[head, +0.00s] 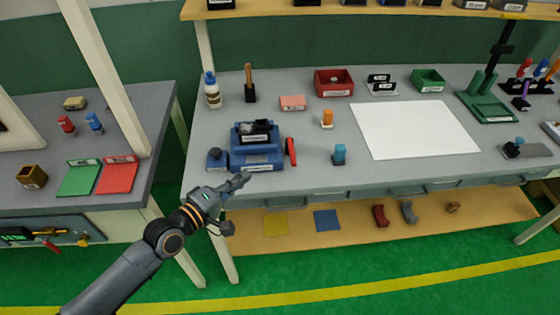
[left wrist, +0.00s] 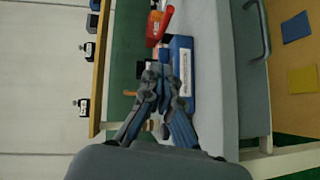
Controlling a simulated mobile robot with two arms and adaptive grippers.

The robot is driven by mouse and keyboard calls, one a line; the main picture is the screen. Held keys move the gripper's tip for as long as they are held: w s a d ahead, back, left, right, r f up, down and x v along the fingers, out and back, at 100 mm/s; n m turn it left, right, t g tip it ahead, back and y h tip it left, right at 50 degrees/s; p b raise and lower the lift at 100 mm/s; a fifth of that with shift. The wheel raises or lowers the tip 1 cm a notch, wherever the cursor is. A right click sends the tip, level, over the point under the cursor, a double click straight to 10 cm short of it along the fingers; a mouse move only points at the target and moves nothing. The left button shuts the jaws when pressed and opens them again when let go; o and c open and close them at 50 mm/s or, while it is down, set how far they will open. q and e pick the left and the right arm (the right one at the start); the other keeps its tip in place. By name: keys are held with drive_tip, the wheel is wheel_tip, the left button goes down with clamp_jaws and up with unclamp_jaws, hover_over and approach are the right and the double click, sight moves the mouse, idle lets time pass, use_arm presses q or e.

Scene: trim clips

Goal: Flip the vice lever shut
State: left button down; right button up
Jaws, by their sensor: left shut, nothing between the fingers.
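The blue vice (head: 257,160) stands near the front edge of the grey workbench, with a dark part in its top. Its red lever (head: 291,151) is at its right side, looking roughly upright and slightly tilted. My left gripper (head: 242,181) is shut and empty, in front of the vice at the bench's front edge, apart from the lever. In the left wrist view, the shut fingers (left wrist: 163,74) partly cover the blue vice (left wrist: 182,58), and the red lever (left wrist: 160,25) shows beyond them. My right gripper is not in view.
A white sheet (head: 415,130) covers the bench's middle. Drawer handles (head: 382,193) stick out along the front edge.

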use_arm(q)
drive_tip(key=p, duration=0.1)
approach(290, 151)
drive_tip(key=w, duration=0.2)
drive_tip(key=shift+w+a+f, duration=0.1)
drive_tip(key=shift+w+a, duration=0.2)
drive_tip(key=shift+a, duration=0.1)
drive_tip(key=d, duration=0.1)
drive_tip(key=d+p, duration=0.1)
drive_tip(key=w+d, duration=0.1)
drive_tip(key=shift+d+f, duration=0.15)
drive_tip(key=shift+f, duration=0.2)
drive_tip(key=shift+d+f+p, duration=0.1)
drive_tip(key=shift+d+p, duration=0.25)
drive_tip(key=shift+d, duration=0.1)
drive_tip(key=shift+f, duration=0.1)
drive_tip(key=shift+s, duration=0.1)
